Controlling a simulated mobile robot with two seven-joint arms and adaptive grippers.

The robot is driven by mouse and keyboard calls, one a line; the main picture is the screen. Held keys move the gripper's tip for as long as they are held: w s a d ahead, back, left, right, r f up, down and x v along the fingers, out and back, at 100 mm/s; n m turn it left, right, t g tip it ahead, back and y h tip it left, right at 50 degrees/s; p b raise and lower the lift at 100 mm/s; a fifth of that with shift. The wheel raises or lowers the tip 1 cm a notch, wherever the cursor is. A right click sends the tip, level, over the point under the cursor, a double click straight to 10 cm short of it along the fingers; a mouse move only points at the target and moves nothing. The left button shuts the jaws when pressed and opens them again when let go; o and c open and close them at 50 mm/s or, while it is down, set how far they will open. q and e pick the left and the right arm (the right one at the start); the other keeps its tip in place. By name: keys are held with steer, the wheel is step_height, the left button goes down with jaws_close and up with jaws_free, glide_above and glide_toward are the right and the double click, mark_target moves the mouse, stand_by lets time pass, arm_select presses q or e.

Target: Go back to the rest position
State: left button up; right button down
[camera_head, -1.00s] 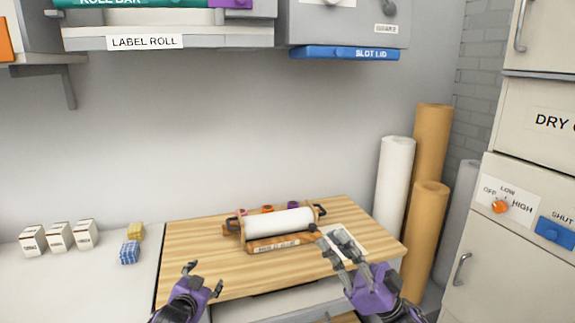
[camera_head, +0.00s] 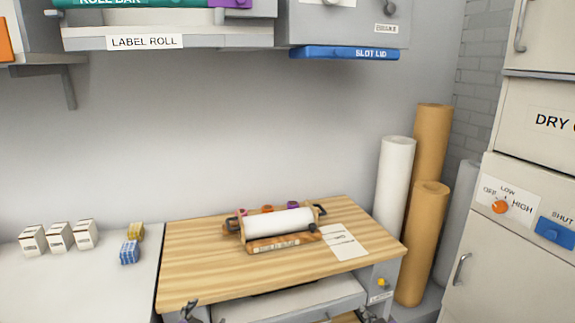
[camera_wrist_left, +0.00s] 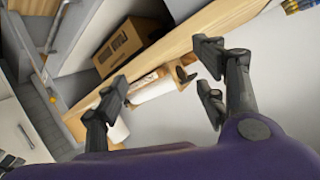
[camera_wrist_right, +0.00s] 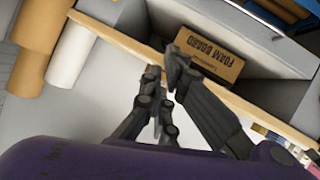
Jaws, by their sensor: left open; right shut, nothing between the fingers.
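My left gripper (camera_wrist_left: 165,85) is open in the left wrist view, with its fingers spread apart and nothing between them. In the head view only the tips of my left gripper (camera_head: 190,311) show, at the bottom edge before the wooden table. My right gripper (camera_wrist_right: 163,75) is shut and empty in the right wrist view, its fingertips close together. In the head view a small part of my right gripper (camera_head: 370,317) shows at the bottom edge. Both grippers are at or below the front of the wooden table top (camera_head: 200,265) and hold nothing.
On the table lie a white roll in a holder (camera_head: 279,221) and a paper sheet (camera_head: 345,243). A cardboard box (camera_wrist_right: 208,52) sits in the space below the top. Tall rolls (camera_head: 428,240) stand right. Small boxes (camera_head: 60,236) stand left.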

arm_select(q)
steer(key=s+d+f+n+g, duration=0.1)
steer(key=s+f, duration=0.5)
steer(key=s, duration=0.5)
steer(key=s+d+f+n+g, duration=0.1)
steer(key=s+f+g, duration=0.1)
steer(key=s+f, duration=0.65)
arm_select(e)
steer(key=s+a+f+m+g, duration=0.1)
steer(key=s+f, duration=0.5)
steer(key=s, duration=0.5)
steer(key=s+a+f+m+g, duration=0.1)
steer(key=s+f, duration=0.5)
steer(key=s, duration=0.5)
arm_select(q)
steer(key=s+d+r+n+g, duration=0.1)
steer(key=s, duration=2.3)
steer(key=shift+d+r+n+g, duration=0.15)
steer(key=shift+d+n+g, duration=0.2)
steer(key=shift+n+g, duration=0.05)
arm_select(e)
steer(key=s+a+f+m+g, duration=0.1)
steer(key=s+m+g, duration=0.1)
steer(key=s, duration=1.9)
steer(key=shift+s+a+g, duration=0.25)
steer(key=shift+a+g, duration=0.05)
steer(key=shift+a, duration=0.05)
steer(key=shift+f, duration=0.1)
